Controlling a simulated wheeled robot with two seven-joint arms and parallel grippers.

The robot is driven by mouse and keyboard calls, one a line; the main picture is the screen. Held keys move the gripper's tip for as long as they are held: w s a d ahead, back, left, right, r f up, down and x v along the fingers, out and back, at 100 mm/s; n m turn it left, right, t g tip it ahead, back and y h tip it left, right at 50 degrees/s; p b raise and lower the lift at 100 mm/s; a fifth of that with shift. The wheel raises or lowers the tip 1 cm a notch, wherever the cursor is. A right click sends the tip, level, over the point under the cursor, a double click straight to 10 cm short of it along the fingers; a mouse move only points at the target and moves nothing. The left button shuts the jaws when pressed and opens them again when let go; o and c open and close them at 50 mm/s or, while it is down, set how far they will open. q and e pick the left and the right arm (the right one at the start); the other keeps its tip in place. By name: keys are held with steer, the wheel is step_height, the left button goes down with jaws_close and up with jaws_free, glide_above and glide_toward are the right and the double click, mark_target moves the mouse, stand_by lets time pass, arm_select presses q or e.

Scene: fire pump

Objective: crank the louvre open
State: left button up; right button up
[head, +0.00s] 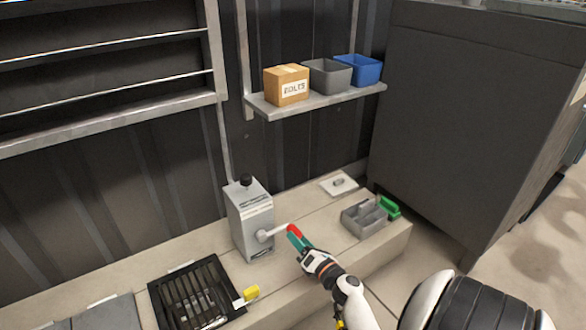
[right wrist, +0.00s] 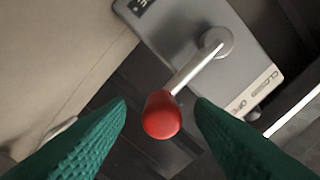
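The louvre (head: 110,75) is at the upper left in the head view, with its slats apart and dark gaps between them. The grey crank box (head: 250,219) stands on the bench below it, with a black knob on top. Its metal crank arm (right wrist: 198,66) ends in a red handle (right wrist: 162,115), which also shows in the head view (head: 292,229). My right gripper (right wrist: 162,108) has green fingers, open, one on each side of the red handle, with a gap visible at both sides. My left gripper is not in view.
A black slotted tray (head: 155,300) and a yellow item (head: 251,292) lie left of my right arm. A grey divided bin (head: 364,219) and a green item (head: 390,207) sit to the right. A shelf (head: 320,102) holds a bolts box and two bins. A dark cabinet (head: 465,110) stands at right.

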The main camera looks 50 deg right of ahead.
steer(key=p+v, duration=0.2)
steer(key=v, duration=0.5)
steer(key=shift+s+a, duration=0.15)
steer(key=shift+s, duration=0.2)
